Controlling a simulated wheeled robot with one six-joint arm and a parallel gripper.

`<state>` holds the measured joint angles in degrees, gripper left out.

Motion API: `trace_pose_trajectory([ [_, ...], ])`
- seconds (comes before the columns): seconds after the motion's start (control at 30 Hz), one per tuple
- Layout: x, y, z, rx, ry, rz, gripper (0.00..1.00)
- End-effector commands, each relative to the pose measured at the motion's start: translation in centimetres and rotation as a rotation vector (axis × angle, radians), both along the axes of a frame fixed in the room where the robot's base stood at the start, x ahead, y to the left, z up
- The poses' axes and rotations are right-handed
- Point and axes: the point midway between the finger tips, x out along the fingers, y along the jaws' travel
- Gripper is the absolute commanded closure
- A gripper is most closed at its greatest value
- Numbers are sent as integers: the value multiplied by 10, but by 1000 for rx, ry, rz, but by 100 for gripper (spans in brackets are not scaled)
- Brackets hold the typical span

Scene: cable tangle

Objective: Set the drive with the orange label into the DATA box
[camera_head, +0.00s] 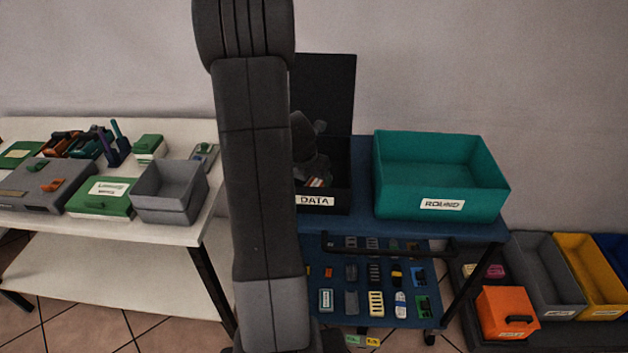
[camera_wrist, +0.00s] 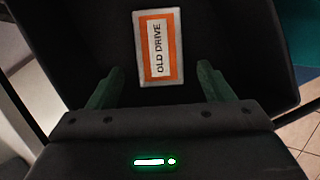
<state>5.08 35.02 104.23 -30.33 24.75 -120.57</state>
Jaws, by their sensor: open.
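The drive with the orange label (camera_wrist: 158,48) lies on the dark floor inside the DATA box, its label reading OLD DRIVE. In the head view the drive (camera_head: 315,182) shows small and partly covered behind the box's front wall. The DATA box (camera_head: 332,200) is black, with its lid raised at the back. My gripper (camera_wrist: 160,84) is open. Its two green fingers stand apart on either side of the drive's lower end in the wrist view, with nothing between them that they touch. In the head view my gripper (camera_head: 310,150) is dark and reaches into the box; my arm hides the box's left part.
A teal ROUND bin (camera_head: 440,190) stands right of the DATA box on the blue cart (camera_head: 468,228). Small parts fill the cart's lower tray (camera_head: 375,285). A white table (camera_head: 190,225) with a grey bin (camera_head: 170,192) is at left. Several coloured bins stand at right.

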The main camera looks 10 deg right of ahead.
Motion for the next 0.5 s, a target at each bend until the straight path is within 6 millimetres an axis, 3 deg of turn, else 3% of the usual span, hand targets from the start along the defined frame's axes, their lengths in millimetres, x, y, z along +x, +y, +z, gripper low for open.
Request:
trace_pose_trajectory([
  [0.03, -2, 3, 15, 0, -5, 1, 26],
  [0.2, -13, 11, 46, -1, -5, 2, 26],
  [0.5, -24, 20, 76, 0, -1, 0, 26],
])
